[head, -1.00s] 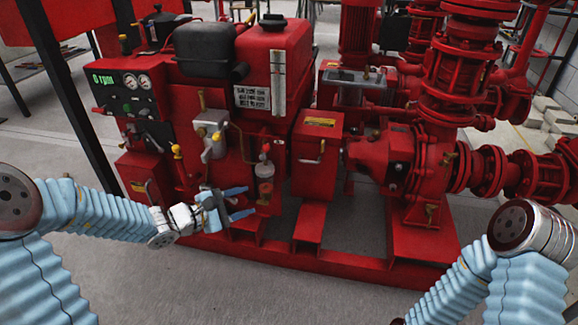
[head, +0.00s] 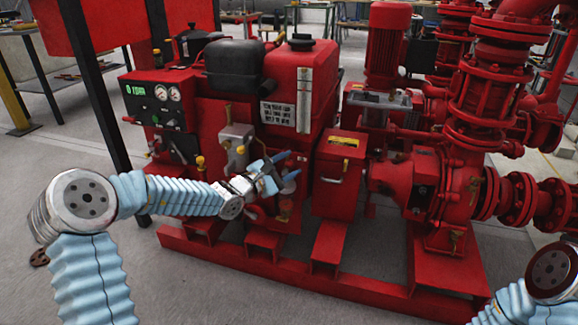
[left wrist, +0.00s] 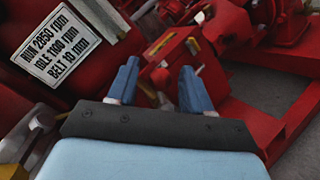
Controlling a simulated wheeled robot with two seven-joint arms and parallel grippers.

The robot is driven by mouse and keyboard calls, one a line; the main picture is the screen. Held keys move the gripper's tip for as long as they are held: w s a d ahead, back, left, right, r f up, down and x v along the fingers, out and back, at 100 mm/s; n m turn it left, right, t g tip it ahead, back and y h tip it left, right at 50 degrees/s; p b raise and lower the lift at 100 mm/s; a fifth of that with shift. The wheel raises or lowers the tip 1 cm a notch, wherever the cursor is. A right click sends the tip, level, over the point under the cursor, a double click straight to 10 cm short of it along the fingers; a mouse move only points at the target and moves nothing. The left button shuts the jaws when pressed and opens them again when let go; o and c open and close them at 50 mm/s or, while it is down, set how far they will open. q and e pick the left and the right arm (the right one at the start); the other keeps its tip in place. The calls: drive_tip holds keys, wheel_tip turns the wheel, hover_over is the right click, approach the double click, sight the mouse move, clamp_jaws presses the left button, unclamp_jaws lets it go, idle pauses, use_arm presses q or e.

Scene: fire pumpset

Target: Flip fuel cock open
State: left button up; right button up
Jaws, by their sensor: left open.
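My left gripper (head: 287,166) is open, with its two blue fingers pointing at the front of the red engine, just left of the red box with a yellow label. In the left wrist view the open fingers (left wrist: 160,67) stand apart, with a small red part (left wrist: 161,78) seen between them. This may be the fuel cock's lever; I cannot tell whether a finger touches it. In the head view a small fuel bowl (head: 285,206) shows below the fingers; the cock above it is mostly hidden by the gripper. My right gripper is out of view.
The red box (head: 339,170) with a handle stands right of the fingers. A grey unit with a yellow knob (head: 240,149) is on the left. The specification plate (left wrist: 62,46) is above. Red base rails (head: 326,245) run below, with open floor in front.

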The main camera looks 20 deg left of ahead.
use_arm(q)
drive_tip(key=shift+w+d, duration=0.15)
drive_tip(key=shift+w, duration=0.1)
clamp_jaws()
drive_tip(key=a+n+t, duration=0.1)
drive_tip(key=n, duration=0.1)
drive_tip(key=a+n+t+b, duration=0.1)
drive_tip(key=n, duration=0.1)
drive_tip(key=shift+r, duration=0.15)
unclamp_jaws()
